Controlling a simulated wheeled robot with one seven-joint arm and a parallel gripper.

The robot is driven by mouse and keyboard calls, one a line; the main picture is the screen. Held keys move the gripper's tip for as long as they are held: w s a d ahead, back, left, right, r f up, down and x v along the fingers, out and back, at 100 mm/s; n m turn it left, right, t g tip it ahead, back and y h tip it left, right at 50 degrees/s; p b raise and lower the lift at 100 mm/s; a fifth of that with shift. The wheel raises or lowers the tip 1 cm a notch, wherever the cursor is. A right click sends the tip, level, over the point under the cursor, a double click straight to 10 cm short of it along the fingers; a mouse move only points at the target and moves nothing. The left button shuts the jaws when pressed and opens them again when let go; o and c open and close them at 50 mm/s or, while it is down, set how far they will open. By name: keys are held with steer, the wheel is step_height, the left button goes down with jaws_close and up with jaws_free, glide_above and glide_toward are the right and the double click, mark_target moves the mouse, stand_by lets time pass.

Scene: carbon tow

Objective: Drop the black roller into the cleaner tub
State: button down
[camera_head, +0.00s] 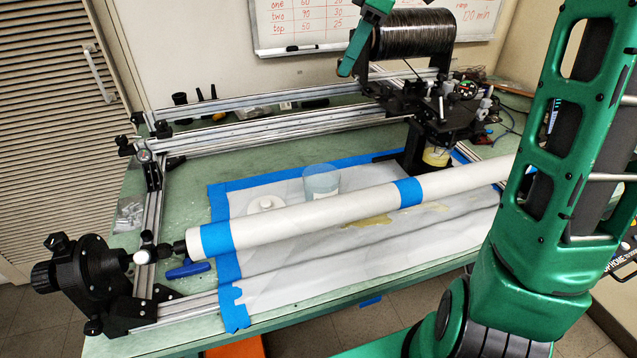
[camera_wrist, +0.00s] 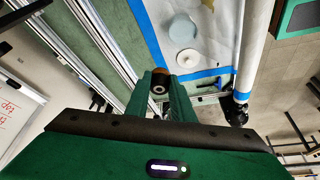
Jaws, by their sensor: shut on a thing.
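The black roller (camera_wrist: 158,82), with an orange-brown band at its end, is held between the two green fingers of my gripper (camera_wrist: 163,92) in the wrist view. A green part of my gripper (camera_head: 362,38) shows at the top of the head view, high above the bench in front of the black spool. The roller cannot be made out there. A pale blue translucent tub (camera_head: 321,181), seemingly the cleaner tub, stands on the white sheet behind the long white tube. It also shows in the wrist view (camera_wrist: 183,27), beyond the roller and apart from it.
A white round lid-like piece (camera_head: 266,204) lies left of the tub. The white tube (camera_head: 310,212) crosses in front. A cup of yellow liquid (camera_head: 436,156) sits under the winding head (camera_head: 440,115). Metal rails (camera_head: 260,131) run behind, with the black spool (camera_head: 415,36) above.

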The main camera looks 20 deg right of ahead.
steer(key=a+f, duration=0.5)
steer(key=f, duration=0.2)
steer(key=s+f, duration=0.2)
steer(key=f, duration=0.6)
steer(key=s+f, duration=0.2)
steer(key=f, duration=0.7)
steer(key=shift+d+f+m, duration=0.2)
steer(key=shift+f+m, duration=0.1)
steer(key=c, duration=1.5)
jaws_free()
steer(key=shift+o, duration=0.2)
steer(key=shift+r, duration=0.1)
steer(key=v, duration=1)
steer(key=shift+r, duration=0.25)
steer(key=shift+s+d, duration=0.15)
steer(key=shift+d, duration=0.05)
